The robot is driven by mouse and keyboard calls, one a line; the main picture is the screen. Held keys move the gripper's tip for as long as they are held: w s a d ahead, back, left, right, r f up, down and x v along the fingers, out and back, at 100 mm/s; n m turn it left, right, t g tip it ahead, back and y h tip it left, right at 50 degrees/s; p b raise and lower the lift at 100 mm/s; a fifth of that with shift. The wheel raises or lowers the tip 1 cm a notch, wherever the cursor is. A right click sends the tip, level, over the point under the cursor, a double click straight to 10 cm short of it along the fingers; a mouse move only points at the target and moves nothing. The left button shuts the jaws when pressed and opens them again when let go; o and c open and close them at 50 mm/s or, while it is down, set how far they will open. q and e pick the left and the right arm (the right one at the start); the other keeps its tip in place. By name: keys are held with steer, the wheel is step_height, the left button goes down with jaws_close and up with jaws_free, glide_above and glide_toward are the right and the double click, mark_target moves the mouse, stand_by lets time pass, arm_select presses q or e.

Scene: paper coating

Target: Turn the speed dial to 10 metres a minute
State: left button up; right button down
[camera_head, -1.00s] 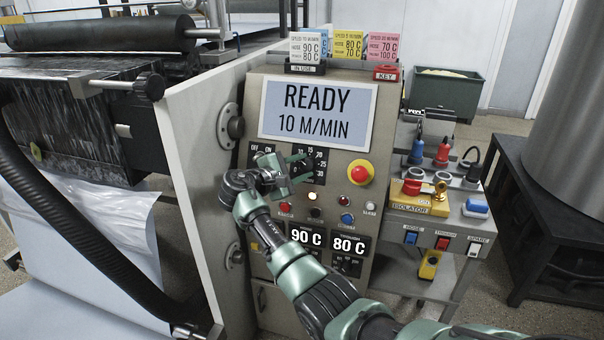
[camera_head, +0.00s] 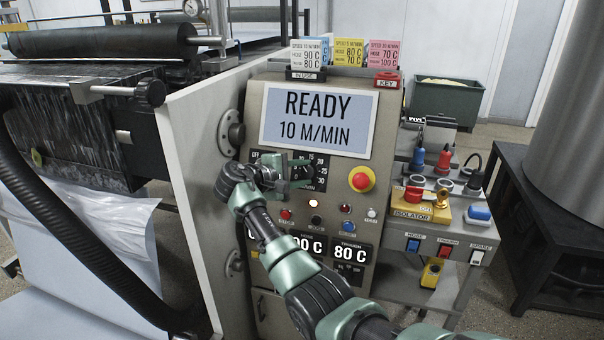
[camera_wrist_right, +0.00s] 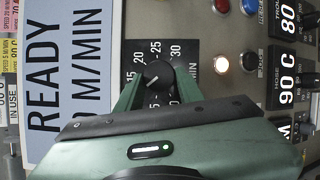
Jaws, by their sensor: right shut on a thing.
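The speed dial (camera_wrist_right: 157,76) is a small dark round knob on a black scale plate (camera_wrist_right: 179,48) marked 15, 20, 25 and 30 in the right wrist view. My right gripper (camera_wrist_right: 156,84) has one finger on each side of the knob and is shut on it. A short light mark shows on the knob, but I cannot tell which number it points at. In the head view my right gripper (camera_head: 300,172) covers most of the dial. The display (camera_head: 317,120) above reads READY 10 M/MIN. My left gripper is not in view.
A red button on a yellow ring (camera_head: 361,180) sits just right of the dial. Small lamps and buttons and two readouts, 90 C and 80 C (camera_head: 349,254), lie below. Colored cards (camera_head: 349,52) stand on top. A yellow isolator (camera_head: 421,209) is farther right.

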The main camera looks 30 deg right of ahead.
steer(key=shift+f, duration=0.15)
steer(key=c, duration=0.9)
jaws_free()
steer(key=shift+a, duration=0.1)
steer(key=v, duration=0.7)
steer(key=shift+a+b, duration=0.35)
